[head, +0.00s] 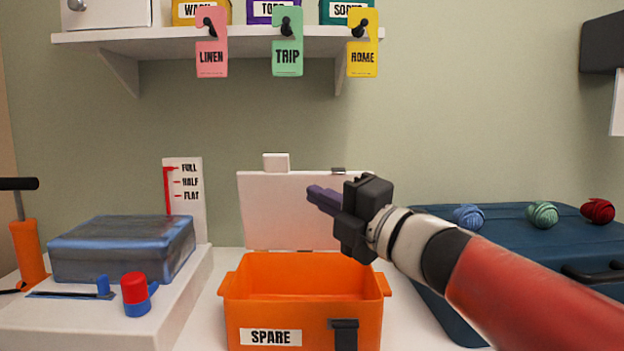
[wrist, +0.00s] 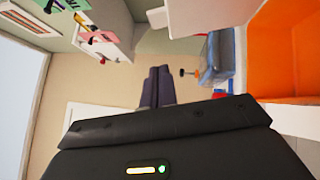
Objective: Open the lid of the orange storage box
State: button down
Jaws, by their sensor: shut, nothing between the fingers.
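The orange storage box (head: 303,317), labelled SPARE, stands on the white surface in front of the wall. Its white lid (head: 275,212) stands upright at the back of the box, and the box's inside shows. A black latch (head: 344,334) is on the box's front, right of the label. My gripper (head: 311,193) is above the box, in front of the lid's right part, with its fingers pointing left. Its fingers are shut and empty; they also show in the wrist view (wrist: 158,86). In the wrist view the orange box (wrist: 283,50) is at the right edge.
A wall shelf (head: 240,42) with hanging LINEN, TRIP and HOME tags is above. A vacuum-style bag (head: 122,250) and a red-and-blue cap (head: 136,293) lie left on a white platform. A blue suitcase (head: 470,268) with yarn balls stands right.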

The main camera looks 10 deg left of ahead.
jog(key=x, duration=0.4)
jog(key=w+p+x, duration=0.1)
jog(key=x, duration=0.3)
jog(key=d+p+x, duration=0.1)
jog(key=x, duration=0.3)
jog(key=shift+w+d+r, duration=0.1)
jog(key=shift+w+r, duration=0.2)
jog(key=shift+w, duration=0.5)
